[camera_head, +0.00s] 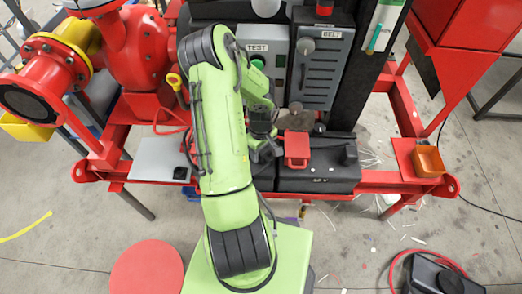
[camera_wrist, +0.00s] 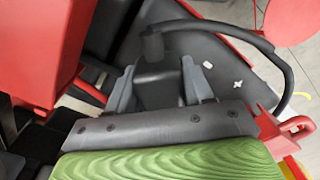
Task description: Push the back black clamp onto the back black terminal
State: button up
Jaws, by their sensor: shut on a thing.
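In the wrist view my gripper (camera_wrist: 157,88) is shut on a black clamp (camera_wrist: 155,85), a dark block with a round stub at its top end. A grey finger lies on each side of it. A black cable (camera_wrist: 284,70) arcs around to the right. In the head view my green arm hides most of my gripper and the clamp. The black battery-like case (camera_head: 318,178) stands right of the arm, with a red block (camera_head: 297,148) above its left part. I cannot make out the back black terminal, nor whether the clamp touches it.
A large red part (camera_wrist: 45,45) fills the left of the wrist view, close to the gripper. Behind the case stands a grey BELT panel (camera_head: 323,70), with a TEST box (camera_head: 263,62) beside it. An orange bin (camera_head: 429,161) sits at the right end of the red frame.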

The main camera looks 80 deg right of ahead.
jog(key=o, duration=1.3)
jog(key=shift+o, duration=0.2)
jog(key=shift+r, duration=0.1)
notch_tip(320, 180, up, 16)
jog(key=p, duration=0.2)
jog(key=shift+f+p, duration=0.2)
jog(key=shift+p, duration=0.15)
